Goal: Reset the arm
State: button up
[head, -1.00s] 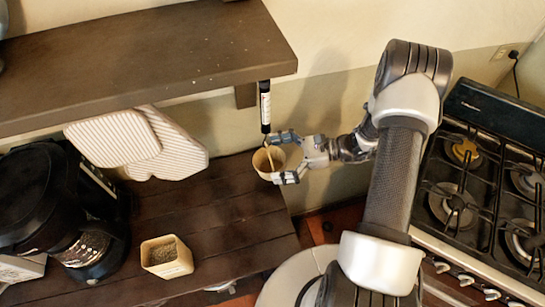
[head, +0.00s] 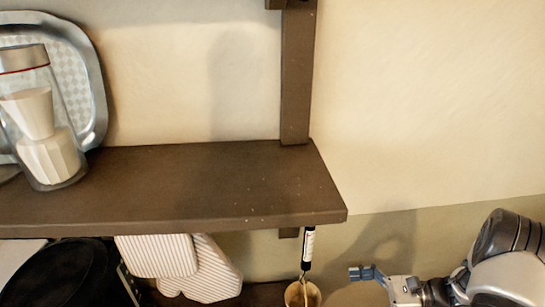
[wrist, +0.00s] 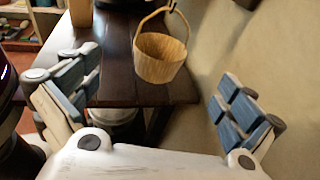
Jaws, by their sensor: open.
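My gripper (wrist: 152,105) is open and empty, with its two fingers spread wide in the wrist view. In the head view one of its fingers (head: 368,273) shows near the bottom edge, right of the basket; the rest of the hand is partly cut off. A small tan basket (wrist: 162,58) with a thin handle is ahead of the fingers in the wrist view, apart from them.
A dark wall shelf (head: 200,185) carries a glass container (head: 48,150) and a silver tray (head: 92,85) at the left. Striped pads (head: 205,268) hang below it. A dark wooden table (wrist: 120,75) lies under the basket in the wrist view. Bare wall lies right of the shelf.

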jog(key=s+a+r+n+g+h, duration=0.35)
jog(key=a+r+n, duration=0.25)
jog(key=r, duration=0.2)
jog(key=s+a+r+n+t+h, duration=0.2)
jog(key=s+r+n+h, duration=0.3)
jog(key=s+r+n, duration=0.1)
jog(key=s+a+r+n+t+h, duration=0.2)
jog(key=s+a+r+n+h, duration=0.1)
jog(key=s+r+n+h, duration=0.3)
jog(key=shift+s+r+n, duration=0.8)
jog(key=shift+s+n, duration=0.45)
jog(key=shift+n, duration=0.15)
jog(key=shift+h, duration=0.25)
jog(key=shift+c, duration=0.4)
dwell(2.2)
